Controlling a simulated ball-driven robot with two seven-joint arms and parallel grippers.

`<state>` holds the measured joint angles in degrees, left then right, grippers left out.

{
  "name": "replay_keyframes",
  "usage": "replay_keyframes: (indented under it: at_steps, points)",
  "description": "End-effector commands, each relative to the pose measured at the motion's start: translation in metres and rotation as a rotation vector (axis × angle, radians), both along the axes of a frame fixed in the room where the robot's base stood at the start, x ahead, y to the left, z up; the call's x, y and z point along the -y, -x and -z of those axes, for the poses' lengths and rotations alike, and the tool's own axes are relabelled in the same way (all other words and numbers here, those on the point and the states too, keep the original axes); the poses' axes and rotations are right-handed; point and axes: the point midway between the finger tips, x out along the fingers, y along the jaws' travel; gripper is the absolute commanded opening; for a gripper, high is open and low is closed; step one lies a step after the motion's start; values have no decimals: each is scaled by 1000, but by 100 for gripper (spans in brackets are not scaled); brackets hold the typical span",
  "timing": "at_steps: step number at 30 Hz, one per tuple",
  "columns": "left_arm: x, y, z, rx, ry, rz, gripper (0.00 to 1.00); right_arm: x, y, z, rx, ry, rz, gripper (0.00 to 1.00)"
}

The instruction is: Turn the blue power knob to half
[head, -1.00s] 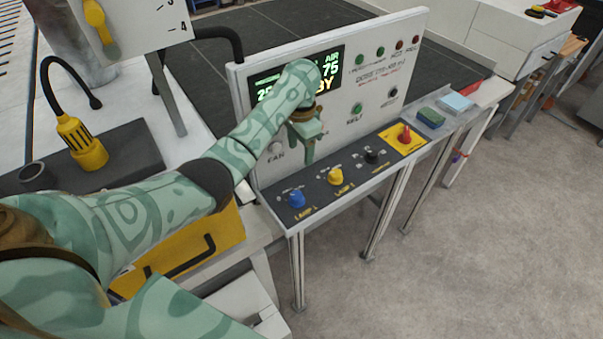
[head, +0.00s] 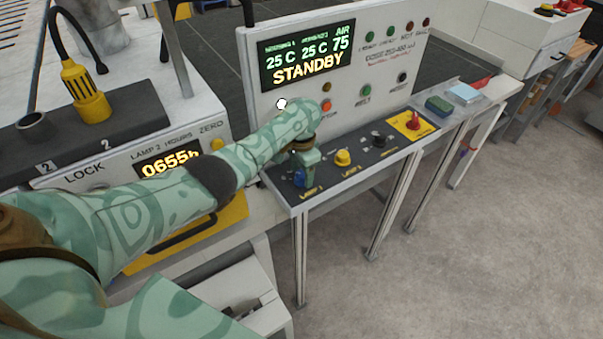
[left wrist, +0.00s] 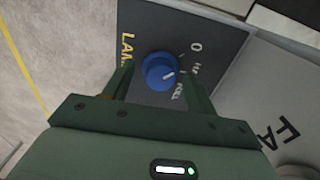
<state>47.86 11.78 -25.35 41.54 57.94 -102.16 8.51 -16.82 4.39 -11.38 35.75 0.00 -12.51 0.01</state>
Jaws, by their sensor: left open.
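The blue power knob (left wrist: 158,70) is on the dark panel under the LAMP 1 label. Its white mark points to the side with the printed 0, HALF and FULL labels, toward the lower ones; I cannot tell its exact setting. In the head view the knob (head: 299,179) is partly hidden by my left gripper (head: 306,170). In the left wrist view my left gripper (left wrist: 161,76) is open, with one finger on each side of the knob and gaps between. My right gripper is not in view.
A yellow knob (head: 342,158), a black knob (head: 378,139) and a red switch (head: 414,122) on a yellow plate sit farther along the panel. The upright display panel (head: 350,104) stands behind them, reading STANDBY. Open floor lies to the right.

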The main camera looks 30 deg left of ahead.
Motion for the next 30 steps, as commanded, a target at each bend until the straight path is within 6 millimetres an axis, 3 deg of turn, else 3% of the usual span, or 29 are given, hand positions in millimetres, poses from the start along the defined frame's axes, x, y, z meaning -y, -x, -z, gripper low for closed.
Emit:
replay_keyframes:
  at_steps: [2, 5, 10, 20, 30]
  points:
    - [0, 0, -1, 1, 1, 0, 57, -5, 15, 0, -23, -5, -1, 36]
    - [0, 0, -1, 1, 1, 0, 57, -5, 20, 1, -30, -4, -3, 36]
    - [0, 0, -1, 0, 0, 0, 12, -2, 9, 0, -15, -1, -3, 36]
    - [-1, 0, -1, -1, -2, 28, 13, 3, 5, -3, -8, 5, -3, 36]
    - [-1, 1, -2, -4, -3, 230, 13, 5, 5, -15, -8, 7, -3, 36]
